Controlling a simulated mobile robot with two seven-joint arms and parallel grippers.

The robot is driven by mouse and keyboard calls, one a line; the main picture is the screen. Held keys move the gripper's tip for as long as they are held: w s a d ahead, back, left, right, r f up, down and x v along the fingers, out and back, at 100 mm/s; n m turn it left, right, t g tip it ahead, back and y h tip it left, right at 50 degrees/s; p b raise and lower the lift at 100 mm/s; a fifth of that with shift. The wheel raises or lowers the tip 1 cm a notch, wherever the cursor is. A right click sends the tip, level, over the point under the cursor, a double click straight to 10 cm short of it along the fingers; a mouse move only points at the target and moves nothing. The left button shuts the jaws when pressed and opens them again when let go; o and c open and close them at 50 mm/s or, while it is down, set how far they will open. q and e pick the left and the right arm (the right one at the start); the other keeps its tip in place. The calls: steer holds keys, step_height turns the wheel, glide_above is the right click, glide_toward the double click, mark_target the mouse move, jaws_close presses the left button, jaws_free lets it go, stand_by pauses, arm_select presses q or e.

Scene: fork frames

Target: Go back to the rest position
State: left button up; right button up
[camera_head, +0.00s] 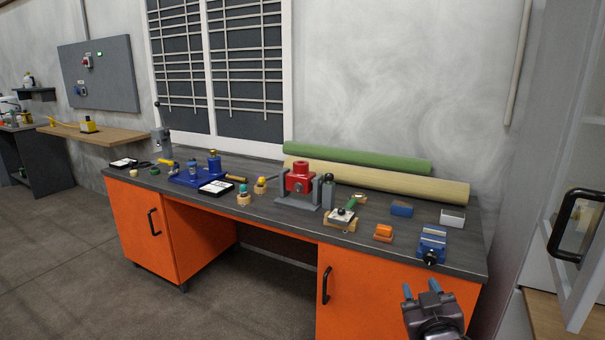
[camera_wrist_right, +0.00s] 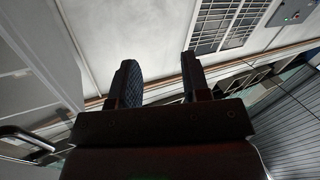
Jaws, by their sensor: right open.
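My right gripper (camera_head: 421,289) is low at the right of the head view, in front of the orange workbench (camera_head: 380,285). Its two blue-tipped fingers point up and stand apart with nothing between them. In the right wrist view the two dark ribbed fingers of the right gripper (camera_wrist_right: 158,80) are spread, with bare wall behind the gap. My left gripper is in neither view.
The dark benchtop (camera_head: 290,215) holds a red press (camera_head: 299,180), a blue vise (camera_head: 432,243), an orange block (camera_head: 383,232) and rolled sheets (camera_head: 380,177). A cabinet door with a black handle (camera_head: 566,225) stands at the right. The floor (camera_head: 80,270) at left is clear.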

steer(key=s+d+f+g+p, duration=0.1)
steer(key=s+d+f+g, duration=0.1)
steer(key=s+f, duration=0.9)
steer(key=s+d+f+m+g+y+p, duration=0.1)
steer(key=s+f+g, duration=0.4)
steer(key=s+f, duration=0.7)
steer(key=s+d, duration=0.1)
steer(key=s, duration=0.7)
steer(key=shift+s+f, duration=0.15)
steer(key=shift+f, duration=0.05)
